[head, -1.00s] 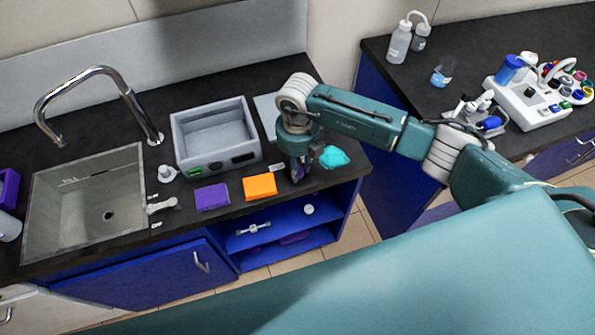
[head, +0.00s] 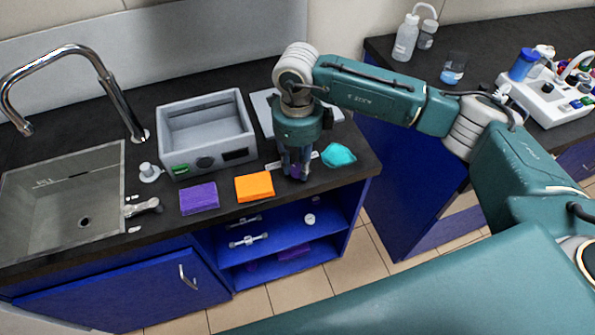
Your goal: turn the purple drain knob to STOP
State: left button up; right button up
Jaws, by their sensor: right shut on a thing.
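My right gripper (head: 296,174) points straight down at the counter, right of an orange sponge. It is shut on a small purple thing (head: 294,170), which looks like the purple drain knob and shows only as a bit of purple between the fingers. The fingers hide most of it, so its turn position cannot be read. A pale label strip (head: 312,156) lies behind the fingers; any writing on it is too small to read. My left gripper is not in view.
A grey open box (head: 207,135) stands behind a purple sponge (head: 199,198) and the orange sponge (head: 254,187). A crumpled teal cloth (head: 338,155) lies close to the gripper's right. A sink (head: 60,215) is at left. Open blue shelves (head: 282,233) are below.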

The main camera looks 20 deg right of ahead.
aim_at(298, 168)
jog(key=shift+w+n+b, duration=0.1)
jog(key=shift+n+b, duration=0.9)
jog(key=shift+n, duration=0.1)
jog(key=shift+r, duration=0.1)
jog(key=o, duration=1.2)
jog(key=shift+c, duration=0.2)
notch_tip(298, 168, up, 12)
